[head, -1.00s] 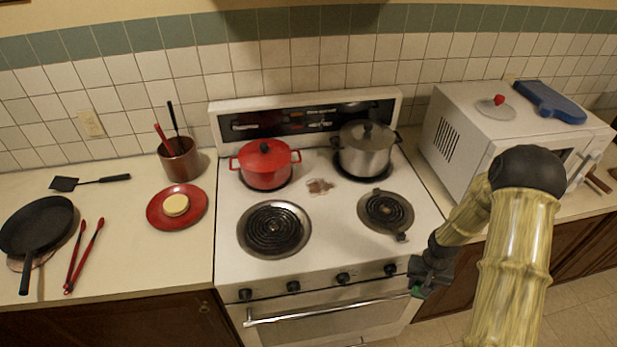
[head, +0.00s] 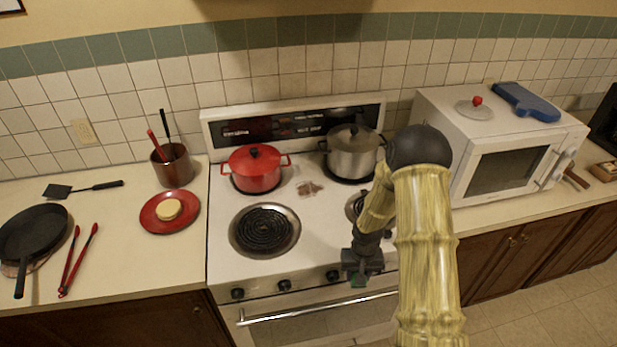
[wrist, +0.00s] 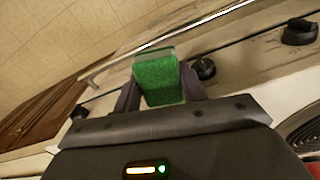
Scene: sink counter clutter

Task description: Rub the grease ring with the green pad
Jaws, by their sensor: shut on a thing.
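My gripper (head: 361,272) is shut on the green pad (wrist: 158,78), which sits between the two dark fingers in the wrist view. A reddish-brown greasy mark (head: 310,189) lies on the white stove top between the red pot and the steel pot. The pad is apart from this mark, in front of it and to its right. Whether the mark is a full ring is too small to tell.
A red pot (head: 254,170) and a steel pot (head: 352,153) stand on the back burners. The front left burner (head: 264,231) is bare; my arm partly hides the front right one. A microwave (head: 480,165) stands right. The oven handle (head: 300,309) runs below the knobs.

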